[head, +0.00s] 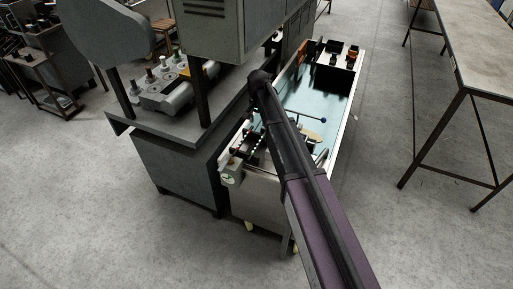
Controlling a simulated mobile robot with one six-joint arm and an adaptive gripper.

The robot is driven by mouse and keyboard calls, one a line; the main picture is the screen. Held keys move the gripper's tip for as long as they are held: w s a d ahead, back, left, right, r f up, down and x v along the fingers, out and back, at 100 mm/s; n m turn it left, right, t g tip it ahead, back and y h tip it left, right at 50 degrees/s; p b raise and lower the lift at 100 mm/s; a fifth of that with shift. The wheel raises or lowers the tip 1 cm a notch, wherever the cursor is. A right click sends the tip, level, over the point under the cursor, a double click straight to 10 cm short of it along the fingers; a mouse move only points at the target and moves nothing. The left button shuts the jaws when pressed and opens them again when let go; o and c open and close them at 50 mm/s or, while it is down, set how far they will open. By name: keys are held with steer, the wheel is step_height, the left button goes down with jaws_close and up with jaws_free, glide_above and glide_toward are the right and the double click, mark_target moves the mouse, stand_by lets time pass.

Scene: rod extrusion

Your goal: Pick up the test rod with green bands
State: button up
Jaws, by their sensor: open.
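My dark arm reaches from the lower right up to a joint above the near end of the long machine bed (338,128). Beyond that joint the arm is hidden or lost among dark parts, and I cannot make out my gripper. I cannot pick out a test rod with green bands for sure. Small dark and pale parts crowd the near left end of the bed, partly behind my arm, too small to name.
A thin lever with a blue ball (323,119) stands over the bed. A grey machine (178,165) with a ledge stands close on the left. A long table (480,60) is at the right. The floor between bed and table is clear.

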steer(key=b, duration=0.6)
glide_above(258, 143)
steer(key=shift+w+f, duration=0.15)
steer(key=shift+f, duration=1.45)
steer(key=shift+w+f, duration=0.15)
steer(key=shift+f, duration=1.45)
steer(key=shift+f, duration=0.1)
steer(key=f+b, duration=0.3)
steer(key=shift+s+f, duration=0.15)
steer(key=shift+s, duration=0.15)
steer(key=shift+f+b, duration=0.85)
steer(key=shift+b, duration=0.15)
jaws_close()
